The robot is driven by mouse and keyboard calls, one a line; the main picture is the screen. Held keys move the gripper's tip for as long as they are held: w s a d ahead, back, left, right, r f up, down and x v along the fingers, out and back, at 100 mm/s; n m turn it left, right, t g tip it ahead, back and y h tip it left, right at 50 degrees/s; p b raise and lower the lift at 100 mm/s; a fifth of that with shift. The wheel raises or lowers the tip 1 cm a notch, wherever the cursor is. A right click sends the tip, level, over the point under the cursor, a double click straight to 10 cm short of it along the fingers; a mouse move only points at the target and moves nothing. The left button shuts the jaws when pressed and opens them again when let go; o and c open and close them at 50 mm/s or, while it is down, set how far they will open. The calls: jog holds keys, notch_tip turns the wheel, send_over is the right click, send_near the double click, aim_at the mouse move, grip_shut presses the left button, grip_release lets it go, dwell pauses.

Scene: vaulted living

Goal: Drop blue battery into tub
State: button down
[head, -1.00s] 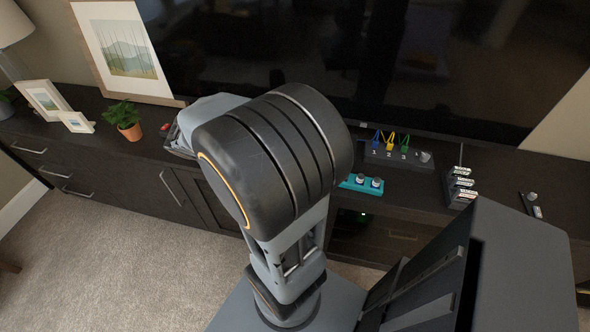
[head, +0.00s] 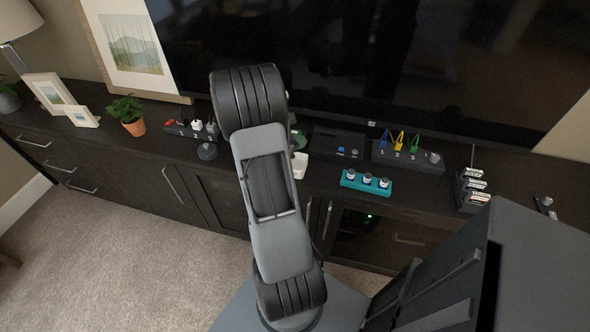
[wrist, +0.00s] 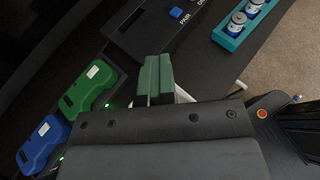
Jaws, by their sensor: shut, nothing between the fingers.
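The blue battery (wrist: 42,145) sits in a dark dock at the lower left of the wrist view, beside a green battery (wrist: 88,90). In the head view my arm hides the blue battery. My gripper (wrist: 157,78) shows its green-faced fingers closed together, empty, to the right of both batteries. A white tub (head: 300,166) stands near the cabinet's front edge, partly covered by my arm in the head view. In the wrist view a white edge, probably the tub's, shows just behind the fingers. The head view does not show my fingertips clearly.
A teal rack (head: 366,182) with white-topped cylinders stands right of the tub. Behind it are a dark panel (head: 338,143) and a numbered box (head: 408,156) with coloured clips. A power strip (head: 190,130), a potted plant (head: 127,115) and frames stand left. The television is behind.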

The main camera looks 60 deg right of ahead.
jog(key=shift+f+b, duration=1)
jog(key=shift+f, duration=0.65)
jog(key=c, duration=1.8)
grip_release()
jog(key=o, duration=0.4)
jog(key=shift+o, duration=0.2)
jog(key=p+v, duration=0.1)
jog(key=v, duration=1.3)
jog(key=shift+d+r, duration=0.1)
jog(key=shift+r, duration=0.05)
